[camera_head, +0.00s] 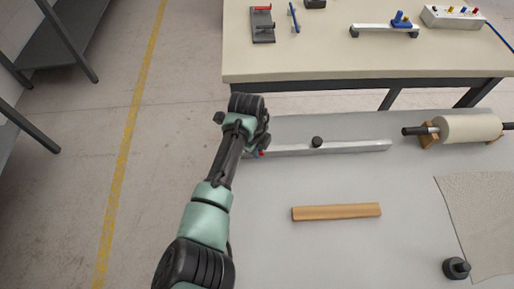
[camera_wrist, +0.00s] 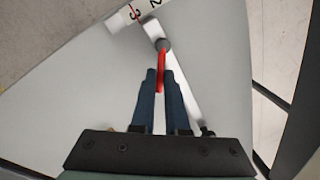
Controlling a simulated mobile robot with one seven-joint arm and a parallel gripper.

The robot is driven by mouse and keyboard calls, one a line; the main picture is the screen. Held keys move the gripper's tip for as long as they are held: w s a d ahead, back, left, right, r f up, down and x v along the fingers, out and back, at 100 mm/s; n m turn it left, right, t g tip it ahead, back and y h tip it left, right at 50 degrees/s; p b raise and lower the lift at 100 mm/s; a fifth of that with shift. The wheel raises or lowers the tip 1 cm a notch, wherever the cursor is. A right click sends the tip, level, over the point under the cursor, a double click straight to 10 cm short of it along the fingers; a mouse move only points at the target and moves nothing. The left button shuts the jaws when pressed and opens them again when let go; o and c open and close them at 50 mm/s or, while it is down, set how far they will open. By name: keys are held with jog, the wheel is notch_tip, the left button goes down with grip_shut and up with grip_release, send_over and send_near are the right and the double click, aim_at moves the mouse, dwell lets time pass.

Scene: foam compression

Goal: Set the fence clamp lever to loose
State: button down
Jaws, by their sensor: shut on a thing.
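The fence (camera_head: 345,148) is a long silver bar lying across the grey table, with a black knob (camera_head: 317,142) on its top. The red clamp lever (camera_wrist: 161,66) is at its left end; only a red speck of it (camera_head: 262,153) shows beside my wrist in the head view. In the wrist view the lever runs down from a round grey pivot (camera_wrist: 162,44) into my gripper (camera_wrist: 160,75). My gripper is shut on the lever, with one dark finger on each side.
On the grey table (camera_head: 275,250) are a wooden strip (camera_head: 336,212), a roller (camera_head: 468,129), a cloth (camera_head: 480,215) and a black weight-like object (camera_head: 456,268). A beige bench (camera_head: 300,62) stands behind.

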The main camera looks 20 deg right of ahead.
aim_at(261, 153)
jog(key=n, duration=0.1)
jog(key=d+n, duration=0.1)
jog(key=n, duration=0.1)
jog(key=shift+w+y, duration=0.3)
jog(key=shift+w, duration=0.05)
jog(key=shift+w+d+n+t+y, duration=0.15)
jog(key=shift+w+n, duration=0.15)
jog(key=shift+n, duration=0.75)
jog(key=shift+w+n+t+y, duration=0.15)
jog(key=shift+w+n, duration=0.1)
jog(key=shift+n, duration=0.8)
jog(key=c, duration=0.9)
grip_release()
jog(key=r, duration=0.4)
jog(key=s+r+p, duration=0.1)
jog(key=r, duration=0.3)
jog(key=s+r, duration=0.1)
jog(key=r, duration=0.3)
jog(key=shift+s+a+r+p, duration=0.2)
jog(key=shift+r+p, duration=0.15)
jog(key=shift+r, duration=0.05)
